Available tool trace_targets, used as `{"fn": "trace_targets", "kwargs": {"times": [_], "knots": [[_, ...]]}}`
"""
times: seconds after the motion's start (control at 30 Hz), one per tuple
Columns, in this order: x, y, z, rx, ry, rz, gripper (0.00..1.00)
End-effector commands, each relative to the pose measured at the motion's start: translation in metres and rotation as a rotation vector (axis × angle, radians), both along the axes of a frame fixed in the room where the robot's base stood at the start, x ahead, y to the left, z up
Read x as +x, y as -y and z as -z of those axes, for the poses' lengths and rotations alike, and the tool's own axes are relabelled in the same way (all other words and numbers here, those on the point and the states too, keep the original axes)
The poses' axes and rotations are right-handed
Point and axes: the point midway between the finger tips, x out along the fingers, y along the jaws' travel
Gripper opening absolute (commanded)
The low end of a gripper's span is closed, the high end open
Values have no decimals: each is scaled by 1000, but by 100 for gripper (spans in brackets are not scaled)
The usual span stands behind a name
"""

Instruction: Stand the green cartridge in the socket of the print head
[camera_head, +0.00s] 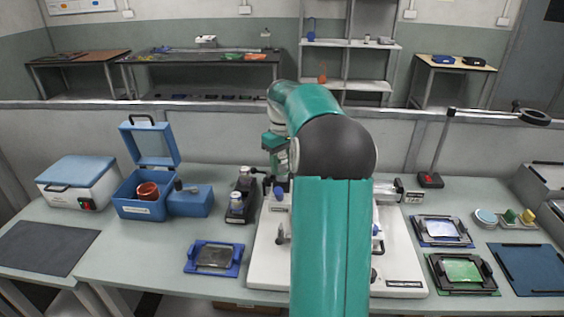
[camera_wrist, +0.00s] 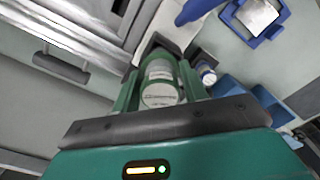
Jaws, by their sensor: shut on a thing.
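The green cartridge (camera_wrist: 159,82), a cylinder with a pale labelled end, sits between the green fingers of my gripper (camera_wrist: 160,70) in the wrist view. The gripper is shut on it. A white machine (camera_head: 265,270) stands on the bench under my arm. My arm covers its middle, and I cannot make out the print head's socket in either view.
Left on the bench are an open blue box (camera_head: 140,208), a black holder with bottles (camera_head: 240,200) and a blue-framed tray (camera_head: 213,271). Right are a green tray (camera_head: 460,289), another framed tray (camera_head: 441,243), a lamp (camera_head: 431,181) and a blue mat (camera_head: 532,270).

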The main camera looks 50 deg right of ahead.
Motion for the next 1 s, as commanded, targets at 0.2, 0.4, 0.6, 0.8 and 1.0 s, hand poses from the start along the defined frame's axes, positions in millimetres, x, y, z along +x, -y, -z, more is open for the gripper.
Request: {"fn": "trace_targets", "kwargs": {"times": [0.2, 0.4, 0.6, 0.8, 1.0], "knots": [[0, 0, 5, 0, -1, 0, 8], [0, 0, 9, 0, 0, 0, 8], [0, 0, 13, -1, 1, 0, 8], [0, 0, 13, -1, 1, 0, 8], [0, 0, 13, 0, 1, 0, 57]]}}
